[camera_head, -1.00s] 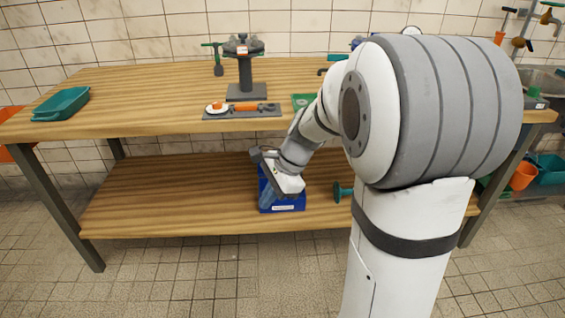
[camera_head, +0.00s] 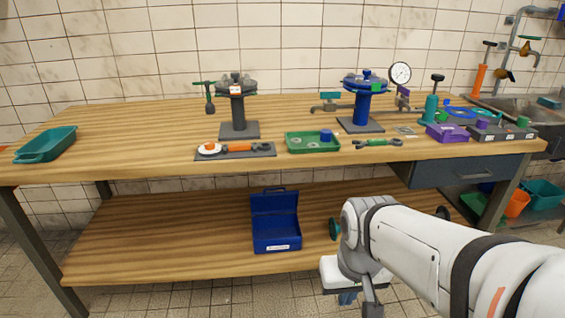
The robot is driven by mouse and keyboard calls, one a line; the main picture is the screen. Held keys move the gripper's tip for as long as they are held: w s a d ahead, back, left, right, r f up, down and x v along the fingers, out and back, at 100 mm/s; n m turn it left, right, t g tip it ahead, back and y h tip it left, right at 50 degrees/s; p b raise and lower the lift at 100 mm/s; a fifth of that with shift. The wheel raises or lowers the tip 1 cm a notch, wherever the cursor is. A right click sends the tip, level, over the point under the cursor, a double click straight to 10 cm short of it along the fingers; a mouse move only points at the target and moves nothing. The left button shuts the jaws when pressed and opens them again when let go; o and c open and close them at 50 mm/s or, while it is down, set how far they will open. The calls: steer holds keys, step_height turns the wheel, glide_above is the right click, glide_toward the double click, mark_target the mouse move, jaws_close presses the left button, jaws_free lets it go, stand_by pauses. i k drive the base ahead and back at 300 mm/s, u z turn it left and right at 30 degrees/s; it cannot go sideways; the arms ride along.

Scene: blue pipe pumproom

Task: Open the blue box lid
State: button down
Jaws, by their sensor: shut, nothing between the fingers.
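The blue box (camera_head: 277,242) stands on the lower wooden shelf, near the middle. Its lid (camera_head: 274,203) appears raised and leaning back behind the box body, with a handle along its top edge. The inside of the box is in shadow, and I cannot make out any contents. My gripper (camera_head: 352,298) is low at the right of the box, in front of the shelf and apart from the box. It is shut and empty. Its fingertips are small and partly hidden near the lower edge of the view.
A green handwheel (camera_head: 335,228) lies on the shelf right of the box, close to my arm. The table top (camera_head: 130,140) above carries a grey flange stand (camera_head: 238,110), a blue one (camera_head: 361,105) and a green tray (camera_head: 312,142). The shelf left of the box is clear.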

mark_target(284, 201)
steer(key=z, duration=0.3)
steer(key=k, duration=1)
steer(key=u, duration=0.35)
steer(key=i, duration=1.5)
steer(key=u, duration=0.05)
